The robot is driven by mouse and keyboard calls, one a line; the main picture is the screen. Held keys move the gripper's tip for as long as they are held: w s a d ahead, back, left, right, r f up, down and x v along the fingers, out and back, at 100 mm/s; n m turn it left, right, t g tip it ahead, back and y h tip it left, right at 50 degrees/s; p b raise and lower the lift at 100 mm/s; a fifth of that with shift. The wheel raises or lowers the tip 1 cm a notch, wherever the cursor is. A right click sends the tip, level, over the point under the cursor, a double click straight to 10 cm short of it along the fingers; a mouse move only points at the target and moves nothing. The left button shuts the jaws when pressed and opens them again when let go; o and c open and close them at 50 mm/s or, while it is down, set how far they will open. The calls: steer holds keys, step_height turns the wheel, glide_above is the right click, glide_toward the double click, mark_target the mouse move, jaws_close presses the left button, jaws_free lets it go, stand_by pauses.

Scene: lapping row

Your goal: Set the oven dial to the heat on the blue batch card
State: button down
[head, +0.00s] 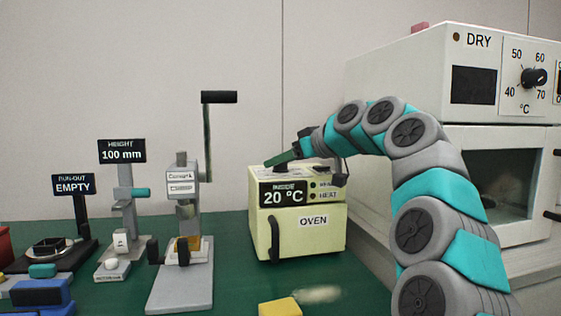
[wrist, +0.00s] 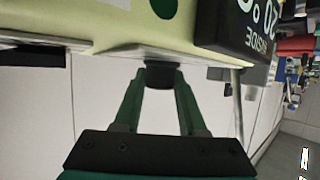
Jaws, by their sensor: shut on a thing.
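The pale yellow oven (head: 318,245) stands on the green bench in the head view, with its front display (head: 284,194) reading INSIDE 20 °C. My gripper (head: 270,163) reaches in from the right over the oven's top. In the wrist view my gripper's green fingers (wrist: 160,90) are shut on a dark round knob (wrist: 160,73), which looks like the oven dial, at the oven's pale top panel (wrist: 105,20). The fingers hide most of the knob, and its setting cannot be read. I cannot make out a blue batch card in either view.
A large white DRY cabinet (head: 400,80) with its own °C knob (head: 534,77) stands at right. A crank press (head: 182,285), a HEIGHT 100 mm gauge (head: 122,151) and a RUN-OUT EMPTY stand (head: 73,185) are left. A yellow block (head: 280,307) lies in front.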

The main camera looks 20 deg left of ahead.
steer(key=shift+m+t+h+b, duration=0.3)
steer(key=shift+m, duration=0.1)
steer(key=shift+f+m+t+h+b, duration=0.1)
steer(key=shift+m+t+h+b, duration=0.4)
steer(key=shift+m+t, duration=0.3)
steer(key=shift+d+m+t+h, duration=0.1)
steer(key=shift+m+t+h, duration=0.7)
steer(key=shift+m+t, duration=0.2)
steer(key=m+t+h+p, duration=0.2)
steer(key=m+h, duration=0.1)
steer(key=m+t+h+p, duration=0.1)
steer(key=m+h, duration=0.1)
steer(key=shift+r+p, duration=0.35)
steer(key=shift+f+m+t+h+p, duration=0.1)
steer(key=shift+m+t+h+p, duration=0.4)
steer(key=shift+m+h+p, duration=1.25)
steer(key=shift+m+h, duration=0.45)
steer(key=shift+h, duration=0.2)
steer(key=shift+c, duration=2.3)
jaws_free()
steer(key=shift+f, duration=0.1)
